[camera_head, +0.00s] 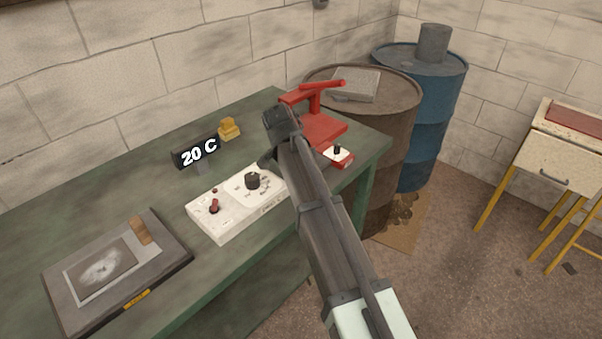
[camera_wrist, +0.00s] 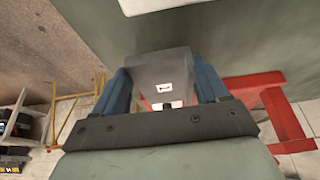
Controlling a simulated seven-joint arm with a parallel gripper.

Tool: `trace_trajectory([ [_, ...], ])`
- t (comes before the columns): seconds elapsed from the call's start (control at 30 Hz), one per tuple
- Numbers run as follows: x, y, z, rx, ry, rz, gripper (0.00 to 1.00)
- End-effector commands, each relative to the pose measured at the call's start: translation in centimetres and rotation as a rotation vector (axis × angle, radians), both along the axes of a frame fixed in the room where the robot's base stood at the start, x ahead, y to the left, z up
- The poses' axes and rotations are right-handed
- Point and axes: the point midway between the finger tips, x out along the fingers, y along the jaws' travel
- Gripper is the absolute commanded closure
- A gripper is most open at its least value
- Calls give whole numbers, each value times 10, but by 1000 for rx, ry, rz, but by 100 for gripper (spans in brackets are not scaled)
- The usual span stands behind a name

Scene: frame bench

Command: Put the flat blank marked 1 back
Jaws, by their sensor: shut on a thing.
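My gripper (camera_wrist: 162,100) is shut on a flat grey blank (camera_wrist: 160,65) in the wrist view. The blank sits between the two blue fingers and bears a small white label with a dark mark, which looks like a 1 turned sideways. In the head view my gripper (camera_head: 273,140) is over the green bench, between the white control box (camera_head: 235,205) and the red press-like stand (camera_head: 322,125). My arm hides most of the fingers there, and I cannot make out the blank in that view.
A dark plate (camera_head: 65,290) with a framed picture and wooden grip lies at the bench's left. A display (camera_head: 197,152) reads 20 C, near a yellow block (camera_head: 229,129). A small red box (camera_head: 338,157) is beside my arm. A grey slab (camera_head: 355,84) lies on the brown barrel (camera_head: 385,125).

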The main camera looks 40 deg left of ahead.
Motion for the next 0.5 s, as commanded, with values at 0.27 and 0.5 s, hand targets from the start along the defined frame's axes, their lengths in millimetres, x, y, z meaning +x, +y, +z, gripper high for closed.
trace_trajectory([
  [0.27,0,0,-28,0,-1,1,89],
  [0.5,0,0,-28,1,-1,0,89],
])
